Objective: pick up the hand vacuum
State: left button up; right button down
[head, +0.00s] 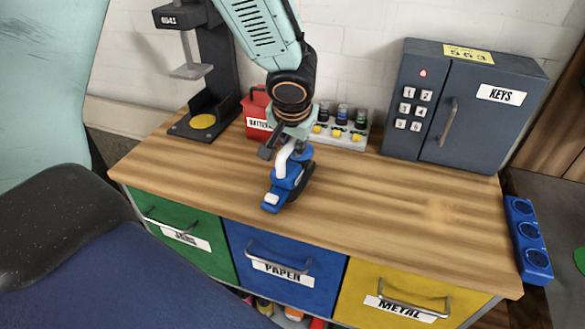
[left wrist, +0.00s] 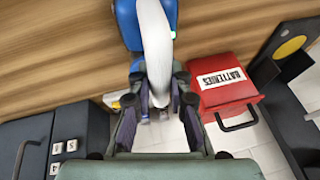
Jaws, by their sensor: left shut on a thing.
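The hand vacuum (head: 283,190) is blue with a white handle and is over the middle of the wooden workbench (head: 350,205). I cannot tell whether its underside touches the wood. My left gripper (head: 287,146) comes down on it from above and is shut on its white handle. In the left wrist view the white handle (left wrist: 155,40) runs between the two fingers (left wrist: 158,105), with the blue body (left wrist: 129,22) behind it. The fingers hide part of the handle. My right gripper is not in view.
A red batteries box (head: 257,112), a white tray of small bottles (head: 342,133) and a dark key cabinet (head: 465,125) stand along the back. A dark stand (head: 213,75) is at the back left.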

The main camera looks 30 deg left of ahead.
pick_arm(q)
jog(key=shift+d+r, duration=0.1)
grip_shut()
jog(key=shift+w, duration=0.1)
jog(key=shift+r, duration=0.1)
jog(key=shift+r, duration=0.1)
jog(key=shift+w+r, duration=0.1)
jog(key=shift+r, duration=0.2)
notch_tip(320, 180, up, 8)
jog(key=p, duration=0.3)
jog(key=shift+p, duration=0.35)
jog(key=shift+r, duration=0.55)
